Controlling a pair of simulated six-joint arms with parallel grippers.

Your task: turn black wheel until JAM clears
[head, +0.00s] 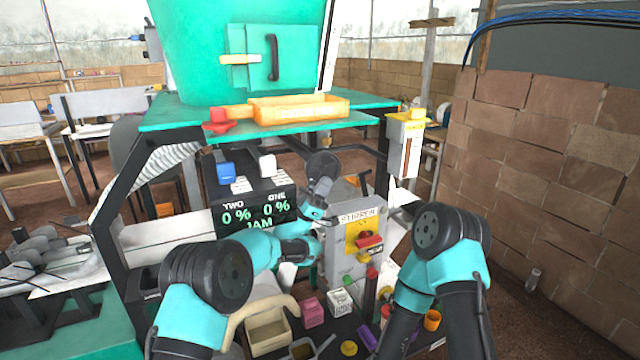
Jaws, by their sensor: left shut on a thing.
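The black wheel (323,163) stands behind the grey stirrer box, right of the display. My left gripper (319,186) reaches up to its lower side and is shut on it; the fingertips are small and hard to make out. The dark display (256,208) reads TWO 0 % and ONE 0 %, with JAM in green below. My right arm comes in at the lower right and bends down toward the bottom edge; its gripper does not show.
The grey stirrer box (350,248) has a yellow panel and red knob. An orange tray (298,109) lies on the green shelf (170,117) above. Small bins and coloured blocks, including a pink one (312,311), crowd the front. A brick wall (550,170) stands at right.

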